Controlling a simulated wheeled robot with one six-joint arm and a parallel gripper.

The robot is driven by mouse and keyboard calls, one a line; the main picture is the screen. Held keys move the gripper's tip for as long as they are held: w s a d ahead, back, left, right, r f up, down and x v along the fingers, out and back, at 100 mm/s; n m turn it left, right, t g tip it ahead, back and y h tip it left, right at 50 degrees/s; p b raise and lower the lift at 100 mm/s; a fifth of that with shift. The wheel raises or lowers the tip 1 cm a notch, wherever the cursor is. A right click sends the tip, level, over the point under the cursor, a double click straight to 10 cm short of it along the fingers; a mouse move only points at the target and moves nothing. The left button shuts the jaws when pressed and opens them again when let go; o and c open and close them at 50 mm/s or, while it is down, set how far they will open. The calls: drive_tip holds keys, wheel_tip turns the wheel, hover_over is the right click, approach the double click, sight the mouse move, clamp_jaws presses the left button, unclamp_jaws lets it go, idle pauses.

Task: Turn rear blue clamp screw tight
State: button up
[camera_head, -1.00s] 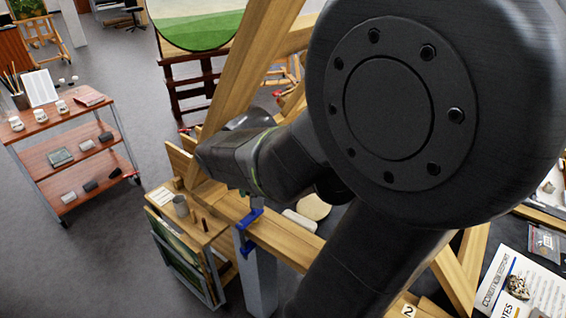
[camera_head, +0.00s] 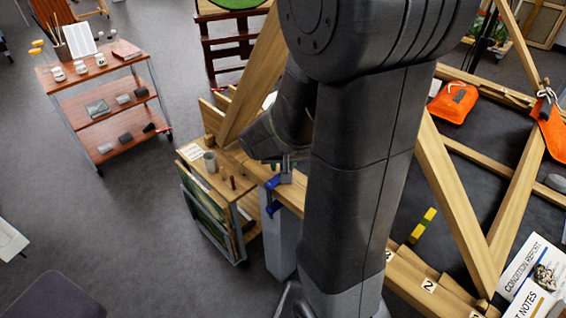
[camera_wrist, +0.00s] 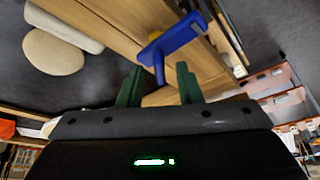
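A blue clamp (camera_head: 272,196) sits on the wooden beam (camera_head: 292,198), beside a grey post. In the wrist view the blue clamp (camera_wrist: 175,40) is close in front of my gripper (camera_wrist: 160,68). The two green fingers are apart. The clamp's short blue screw stem (camera_wrist: 159,70) shows in the gap between the fingertips, with space on both sides; whether it lies at fingertip depth I cannot tell. In the head view my arm comes down to the clamp from above, and its fingers are mostly hidden. Only one blue clamp is clearly visible.
A small wooden stand (camera_head: 222,180) with a grey cup (camera_head: 210,162) is left of the clamp. A red-brown cart (camera_head: 108,88) stands further left. Diagonal timbers (camera_head: 462,205) and orange bags (camera_head: 453,103) lie to the right. Pale rounded objects (camera_wrist: 53,52) show in the wrist view.

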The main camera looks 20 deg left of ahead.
clamp_jaws()
drive_tip(key=shift+f+b, duration=0.15)
drive_tip(key=shift+b, duration=0.55)
drive_tip(key=shift+m+b, duration=0.4)
drive_tip(key=shift+b, duration=0.1)
drive_tip(key=m+b, duration=0.1)
drive_tip(key=m+h+b, duration=0.1)
drive_tip(key=b, duration=0.1)
drive_tip(key=shift+a+f+t+b, duration=0.15)
drive_tip(key=shift+t+b, duration=0.15)
drive_tip(key=m+h+b, duration=0.1)
drive_tip(key=m+b, duration=0.1)
drive_tip(key=shift+b, duration=0.35)
drive_tip(key=shift+a+r+m+h+b, duration=0.15)
drive_tip(key=shift+m+h+b, duration=0.25)
drive_tip(key=shift+m, duration=0.45)
drive_tip(key=shift+d+r+m+h+b, duration=0.1)
drive_tip(key=shift+r+m+h+b, duration=0.1)
drive_tip(key=shift+m+b, duration=0.55)
drive_tip(key=shift+m, duration=0.3)
